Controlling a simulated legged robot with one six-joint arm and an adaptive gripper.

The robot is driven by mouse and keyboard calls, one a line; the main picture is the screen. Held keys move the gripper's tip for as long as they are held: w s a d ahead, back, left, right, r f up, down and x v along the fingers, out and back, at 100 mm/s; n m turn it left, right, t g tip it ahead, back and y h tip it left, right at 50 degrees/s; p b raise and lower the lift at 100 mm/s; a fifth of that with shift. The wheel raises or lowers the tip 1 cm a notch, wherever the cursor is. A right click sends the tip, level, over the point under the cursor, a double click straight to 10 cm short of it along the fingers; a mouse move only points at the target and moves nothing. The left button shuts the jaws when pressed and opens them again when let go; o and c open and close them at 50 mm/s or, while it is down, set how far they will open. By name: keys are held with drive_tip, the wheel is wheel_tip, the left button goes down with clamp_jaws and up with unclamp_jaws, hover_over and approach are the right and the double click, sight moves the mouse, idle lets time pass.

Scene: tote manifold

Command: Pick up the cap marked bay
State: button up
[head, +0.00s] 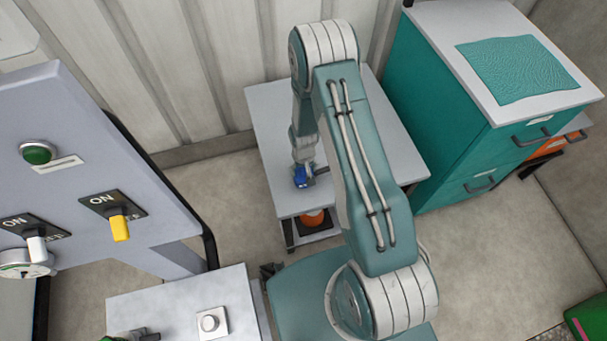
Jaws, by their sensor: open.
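My gripper (312,172) is small in the head view, at the lower end of my arm, over the front part of a grey-white table (275,125). It is open. A small blue thing (301,178) shows right at the gripper, and I cannot tell whether it is the cap or whether it touches the fingers. No "bay" marking can be read anywhere. My arm hides the middle of the table.
An orange thing (313,218) is on a lower shelf under the table. A teal cabinet (440,120) with a teal mat (524,70) stands right. A panel (75,140) with switches stands left. A bench (180,300) with a button is at front left.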

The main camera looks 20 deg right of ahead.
clamp_jaws()
drive_tip(key=shift+r, duration=0.15)
